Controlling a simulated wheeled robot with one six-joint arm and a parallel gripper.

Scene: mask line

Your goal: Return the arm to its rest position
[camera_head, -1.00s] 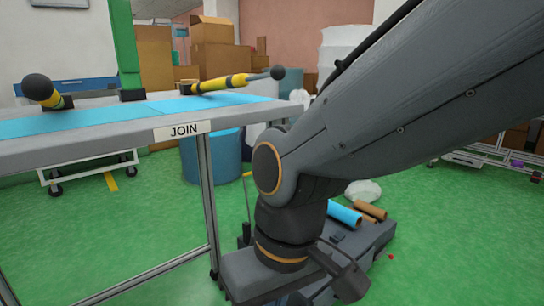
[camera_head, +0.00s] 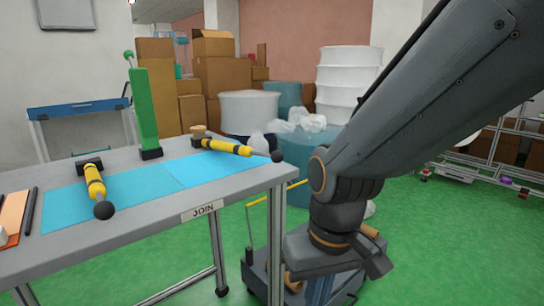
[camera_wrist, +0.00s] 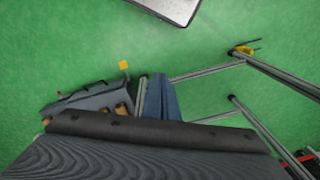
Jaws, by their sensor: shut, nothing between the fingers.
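My arm comes in from the upper right of the head view, slopes down to a joint near the middle and then drops. My gripper (camera_head: 338,258) is at its lower end, in front of and right of the table corner, low over the dark cart. It is shut and empty. Its fingertips are hard to make out. In the wrist view a dark ridged part of my arm's end fills the bottom, and the fingers do not show clearly.
The grey table (camera_head: 130,232) marked JOIN stands left, with two yellow-and-black handles (camera_head: 95,182) (camera_head: 228,147) and a green post (camera_head: 147,108). The dark cart (camera_wrist: 85,98) holds rolls (camera_wrist: 122,108). Blue and white drums (camera_head: 248,112) stand behind. Green floor is open at right.

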